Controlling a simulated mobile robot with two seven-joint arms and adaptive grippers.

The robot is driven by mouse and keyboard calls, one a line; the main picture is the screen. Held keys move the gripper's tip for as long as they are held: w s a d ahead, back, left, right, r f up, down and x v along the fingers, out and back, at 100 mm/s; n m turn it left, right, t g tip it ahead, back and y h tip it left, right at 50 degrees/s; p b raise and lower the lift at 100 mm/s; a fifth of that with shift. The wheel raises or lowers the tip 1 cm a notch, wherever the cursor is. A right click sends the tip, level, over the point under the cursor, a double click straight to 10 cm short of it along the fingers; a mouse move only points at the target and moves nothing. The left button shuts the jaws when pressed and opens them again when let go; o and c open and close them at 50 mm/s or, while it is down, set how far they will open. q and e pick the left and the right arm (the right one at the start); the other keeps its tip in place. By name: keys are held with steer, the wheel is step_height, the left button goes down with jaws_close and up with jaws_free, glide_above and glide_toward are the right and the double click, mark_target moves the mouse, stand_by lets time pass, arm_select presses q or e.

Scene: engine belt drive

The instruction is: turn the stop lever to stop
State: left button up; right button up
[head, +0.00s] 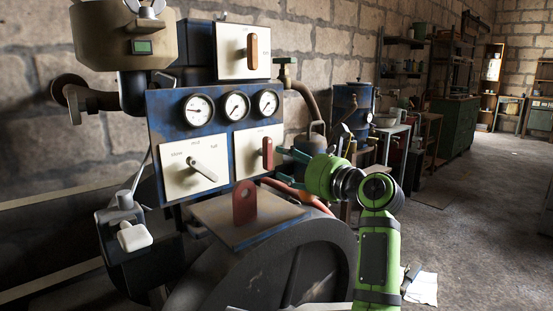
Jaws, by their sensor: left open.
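The engine's blue panel (218,105) carries several levers, and I cannot tell for sure which is the stop lever. A red lever (267,153) stands upright on the right white plate. Another red lever (244,202) stands on the sloping plate below. A pale lever (203,169) sits tilted on the left plate marked slow, mid, full. A brown lever (252,51) stands upright on the top plate. My left gripper (286,156) is open, just right of the red lever on the right plate, its fingers pointing toward it; contact is unclear. My right gripper is out of view.
Three round gauges (235,106) sit above the plates. A large dark wheel (285,260) fills the space below the panel. A pipe with a valve (293,85) stands right of the panel. Shelves and a green cabinet (452,130) are behind; the floor (480,210) at right is mostly clear.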

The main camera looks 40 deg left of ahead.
arm_select(q)
steer(key=shift+s+d, duration=0.15)
steer(key=shift+d, duration=1.15)
steer(key=shift+s+d, duration=0.1)
steer(key=shift+d, duration=1.15)
